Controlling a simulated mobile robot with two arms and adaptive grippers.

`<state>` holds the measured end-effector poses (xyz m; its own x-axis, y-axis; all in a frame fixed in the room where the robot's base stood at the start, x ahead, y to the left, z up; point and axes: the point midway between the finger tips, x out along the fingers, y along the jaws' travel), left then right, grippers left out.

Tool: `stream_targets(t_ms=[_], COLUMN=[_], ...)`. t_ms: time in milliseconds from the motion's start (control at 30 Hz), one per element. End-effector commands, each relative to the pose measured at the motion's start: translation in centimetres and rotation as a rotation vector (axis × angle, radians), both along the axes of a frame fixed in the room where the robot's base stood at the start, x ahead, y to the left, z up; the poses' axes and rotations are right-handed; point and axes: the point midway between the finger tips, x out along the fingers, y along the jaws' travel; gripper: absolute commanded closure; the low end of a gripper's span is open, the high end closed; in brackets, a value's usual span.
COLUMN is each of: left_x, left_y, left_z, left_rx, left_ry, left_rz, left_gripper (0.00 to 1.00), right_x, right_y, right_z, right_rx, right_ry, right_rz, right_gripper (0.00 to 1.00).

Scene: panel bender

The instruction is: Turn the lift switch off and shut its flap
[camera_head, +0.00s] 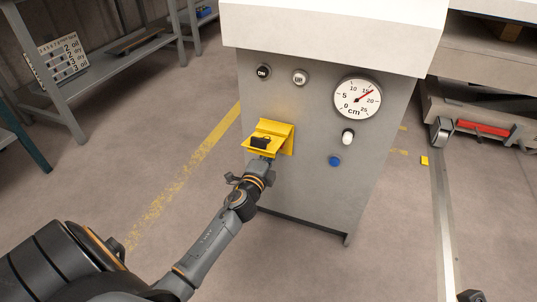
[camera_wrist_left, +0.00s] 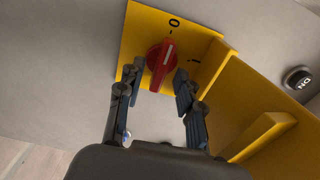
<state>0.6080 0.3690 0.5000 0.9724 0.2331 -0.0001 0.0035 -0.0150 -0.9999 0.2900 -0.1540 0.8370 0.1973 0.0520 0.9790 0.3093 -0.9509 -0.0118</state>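The red lift switch (camera_wrist_left: 159,68) sits on a yellow plate (camera_wrist_left: 143,38) in the left wrist view. Its white line points toward the 0 mark, with the I mark off to one side. My left gripper (camera_wrist_left: 156,84) is open, with one finger on each side of the red knob; I cannot tell whether they touch it. The yellow flap (camera_wrist_left: 236,108) stands open beside the switch. In the head view the flap (camera_head: 270,132) sticks out from the cabinet front above my left gripper (camera_head: 262,160) and hides the switch. My right gripper is not clearly seen.
A metal shelf (camera_head: 110,50) stands at the left. The floor left of the cabinet is clear.

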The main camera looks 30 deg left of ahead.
Motion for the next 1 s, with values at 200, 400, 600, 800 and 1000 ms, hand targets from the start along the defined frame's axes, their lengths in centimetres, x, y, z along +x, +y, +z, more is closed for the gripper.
stream_targets(t_ms=[200, 400, 600, 800, 1000], left_x=[-3.1, -7.4, -10.5, -11.5, -11.5], left_y=[-0.8, -1.8, -2.5, -2.8, -2.8], left_z=[-0.2, -0.1, -0.1, -0.1, 0.0], left_rx=[-0.003, -0.004, -0.003, -0.002, -0.001], left_ry=[0.002, 0.003, 0.002, 0.001, 0.001], left_rz=[0.0, 0.002, 0.001, 0.001, 0.0], left_gripper=[0.64, 0.64, 0.64, 0.64, 0.64], right_x=[0.0, 0.0, 0.0, 0.0, 0.0], right_y=[0.0, 0.0, 0.0, 0.0, 0.0], right_z=[0.0, 0.0, 0.0, 0.0, 0.0], right_rx=[0.0, 0.0, 0.0, 0.0, 0.0], right_ry=[0.0, 0.0, 0.0, 0.0, 0.0], right_rz=[0.001, 0.001, 0.001, 0.001, 0.001], right_gripper=[0.6, 0.6, 0.6, 0.6, 0.6])
